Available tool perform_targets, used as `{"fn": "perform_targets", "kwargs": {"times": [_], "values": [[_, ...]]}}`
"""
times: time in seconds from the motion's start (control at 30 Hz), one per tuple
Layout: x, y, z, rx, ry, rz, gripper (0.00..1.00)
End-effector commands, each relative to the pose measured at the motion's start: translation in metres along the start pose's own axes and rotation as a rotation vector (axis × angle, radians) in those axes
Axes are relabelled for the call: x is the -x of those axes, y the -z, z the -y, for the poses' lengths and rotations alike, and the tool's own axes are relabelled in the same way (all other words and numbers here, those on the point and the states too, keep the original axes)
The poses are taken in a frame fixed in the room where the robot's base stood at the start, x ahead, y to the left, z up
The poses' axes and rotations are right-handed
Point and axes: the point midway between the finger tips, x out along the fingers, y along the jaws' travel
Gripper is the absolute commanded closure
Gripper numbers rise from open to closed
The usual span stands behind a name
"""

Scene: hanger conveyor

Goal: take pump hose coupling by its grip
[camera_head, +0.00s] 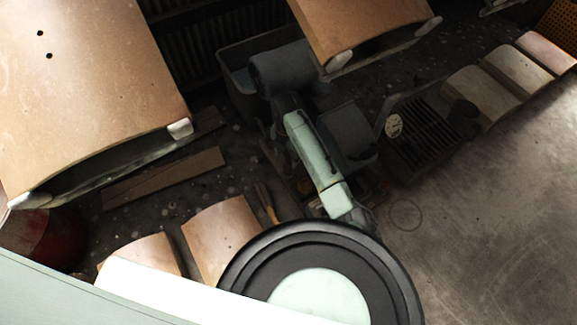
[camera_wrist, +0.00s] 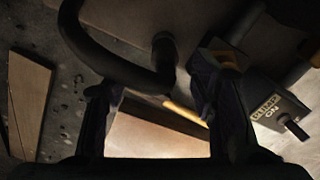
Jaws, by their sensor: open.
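In the wrist view a thick black hose (camera_wrist: 105,58) curves down from the top left and bends back up. It meets a dark upright cylindrical end (camera_wrist: 164,50), which looks like the coupling; its grip is too dark to tell apart. My gripper (camera_wrist: 155,85) is open, with one dark finger at left and one at right. The hose bend and cylindrical end show between and beyond the fingertips. I cannot tell whether a finger touches them. In the head view my arm reaches up to the dark pump machinery (camera_head: 283,70), and the gripper and coupling are too dark to make out.
A box labelled "PUMP ON" with a lever (camera_wrist: 272,108) stands close to my right finger. A yellow handle (camera_wrist: 185,112) lies below. Curved tan panels (camera_head: 85,90) flank the arm at left and above. A plank (camera_head: 165,178) lies at left. Open floor (camera_head: 490,215) is at right.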

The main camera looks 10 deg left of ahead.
Motion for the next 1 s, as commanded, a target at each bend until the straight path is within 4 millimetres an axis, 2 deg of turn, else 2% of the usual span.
{"fn": "perform_targets", "kwargs": {"times": [0.03,0.27,0.5,0.6,0.83,1.0], "values": [[-0.007,0.000,0.000,0.000,0.001,0.000,0.49],[-0.021,0.001,0.002,-0.002,0.000,0.000,0.49],[-0.056,0.006,0.007,-0.001,0.000,0.000,0.49],[-0.065,0.006,0.007,0.000,0.000,0.001,0.49],[-0.065,0.006,0.006,0.000,-0.001,0.002,0.49],[-0.065,0.006,0.006,0.000,-0.001,0.001,0.61]]}}
